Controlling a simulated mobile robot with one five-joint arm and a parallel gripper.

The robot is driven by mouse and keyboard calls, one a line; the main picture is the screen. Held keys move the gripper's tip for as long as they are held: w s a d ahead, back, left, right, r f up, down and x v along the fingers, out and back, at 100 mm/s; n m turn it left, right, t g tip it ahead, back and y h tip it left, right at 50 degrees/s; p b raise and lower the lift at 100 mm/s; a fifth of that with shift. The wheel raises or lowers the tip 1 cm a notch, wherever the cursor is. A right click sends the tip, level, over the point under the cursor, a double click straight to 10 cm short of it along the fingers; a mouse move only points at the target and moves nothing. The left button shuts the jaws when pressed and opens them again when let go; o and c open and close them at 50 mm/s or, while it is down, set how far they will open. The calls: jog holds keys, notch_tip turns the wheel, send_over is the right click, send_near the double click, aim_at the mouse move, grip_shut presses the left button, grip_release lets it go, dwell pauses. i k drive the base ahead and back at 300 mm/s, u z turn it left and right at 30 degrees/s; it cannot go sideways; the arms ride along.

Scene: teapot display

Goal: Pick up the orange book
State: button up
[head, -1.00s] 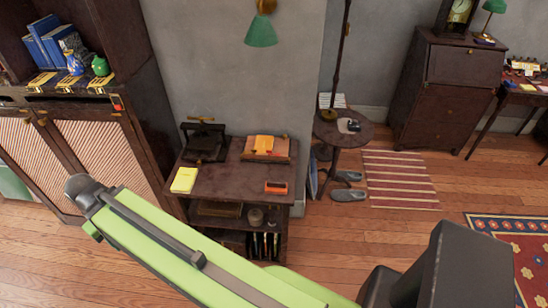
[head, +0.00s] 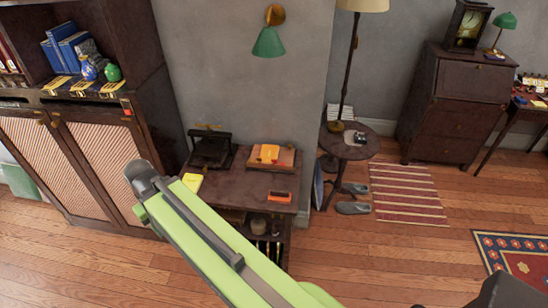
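On the small dark wooden side table (head: 235,187), an orange book-like object (head: 266,152) lies on a brown wooden block or stand near the back right. A smaller, flat orange object (head: 279,197) with a dark edge lies near the table's front right. I cannot tell for sure which of the two is the orange book. My green arm link crosses in front of the table from the lower right and ends in a grey rounded joint left of it. No gripper fingers show. The arm hides part of the table's front and lower shelf.
A yellow book (head: 191,182) and a black press-like device (head: 210,149) share the tabletop. A tall cabinet (head: 95,165) stands close on the left. A round side table (head: 350,146) with a floor lamp stands to the right.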

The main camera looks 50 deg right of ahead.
aim_at(268, 152)
jog(key=z, duration=0.15)
jog(key=i, duration=1)
jog(key=u, duration=0.1)
